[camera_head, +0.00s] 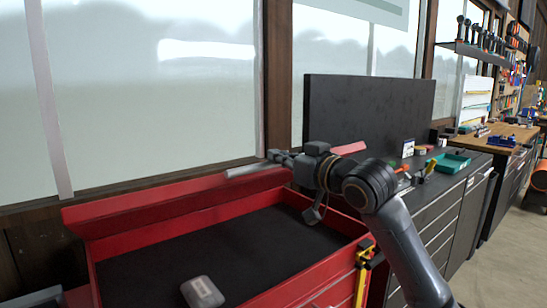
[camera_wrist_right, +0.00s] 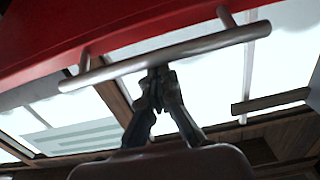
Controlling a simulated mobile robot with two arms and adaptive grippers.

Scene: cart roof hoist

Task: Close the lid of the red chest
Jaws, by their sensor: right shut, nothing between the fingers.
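The red chest (camera_head: 97,288) stands open in the head view, with a dark inside. Its red lid (camera_head: 150,207) is raised along the back, by the window. The lid also fills the top of the right wrist view (camera_wrist_right: 130,25), with a silver bar handle (camera_wrist_right: 200,45) on two posts. In the head view the handle (camera_head: 245,171) is near the lid's upper edge. My right gripper (camera_head: 275,156) is shut and empty at the handle's right end. In the wrist view its fingertips (camera_wrist_right: 158,76) overlap the bar's lower edge; contact is unclear. My left gripper is not in view.
A small grey item (camera_head: 202,292) shows low in the chest's opening. To the right is a dark counter with drawers (camera_head: 440,210), carrying a green tray (camera_head: 452,163) and small items. A black panel (camera_head: 368,105) stands behind it. A yellow-and-black clamp-like tool (camera_head: 363,265) is at the chest's right side.

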